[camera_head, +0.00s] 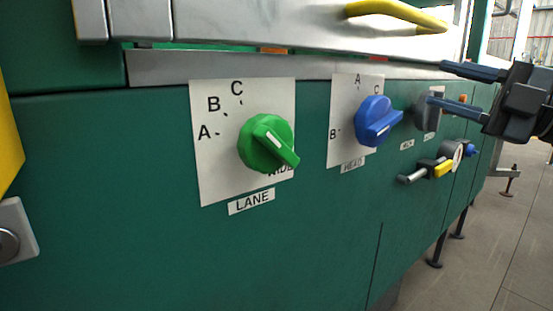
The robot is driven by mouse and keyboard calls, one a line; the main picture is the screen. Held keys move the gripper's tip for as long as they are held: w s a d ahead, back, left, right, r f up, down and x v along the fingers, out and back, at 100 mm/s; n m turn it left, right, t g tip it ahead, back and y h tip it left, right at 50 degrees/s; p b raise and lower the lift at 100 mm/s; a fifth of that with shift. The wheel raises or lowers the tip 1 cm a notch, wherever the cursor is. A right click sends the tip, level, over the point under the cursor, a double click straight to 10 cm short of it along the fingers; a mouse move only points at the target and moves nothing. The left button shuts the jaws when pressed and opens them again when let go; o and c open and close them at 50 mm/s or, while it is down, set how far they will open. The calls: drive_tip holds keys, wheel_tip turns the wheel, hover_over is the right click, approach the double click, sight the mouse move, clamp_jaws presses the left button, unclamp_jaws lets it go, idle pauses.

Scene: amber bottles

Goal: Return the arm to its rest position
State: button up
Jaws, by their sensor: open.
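My gripper (437,83) is at the upper right of the head view, in front of the right part of the green machine panel (120,180). Its two dark blue fingers point left and are spread apart, with nothing seen held between them. The rest of my arm runs out of the picture on the right. The gripper appears apart from the blue knob (376,122) to its left. It partly covers a grey knob (421,112) behind its lower finger.
A green knob (268,144) on the LANE plate points to the lower right. A lever with a yellow part (443,168) sticks out below my gripper. A yellow handle (400,14) crosses the top. Open floor (470,265) lies at the lower right.

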drive_tip(key=s+a+f+m+t+h, duration=0.15)
drive_tip(key=f+m+h, duration=0.5)
drive_tip(key=f, duration=0.75)
drive_tip(key=s+f+m+t+h, duration=0.2)
drive_tip(key=s+f+m+h, duration=0.1)
drive_tip(key=f+m, duration=0.9)
drive_tip(key=s+a+f+m+g+h, duration=0.1)
drive_tip(key=s+f+m+h, duration=0.2)
drive_tip(key=s+f, duration=0.65)
drive_tip(key=s+a+f+m+g+h, duration=0.1)
drive_tip(key=s+f+m+h, duration=0.2)
drive_tip(key=s+f, duration=0.7)
drive_tip(key=w+a+r+v, duration=0.1)
drive_tip(key=a+r+v, duration=0.1)
drive_tip(key=v, duration=1.9)
wheel_tip(320, 180, up, 31)
drive_tip(key=p, duration=3)
drive_tip(key=shift+s+f+m+p, duration=0.15)
drive_tip(key=shift+s+m+p, duration=0.15)
drive_tip(key=shift+s+m, duration=0.1)
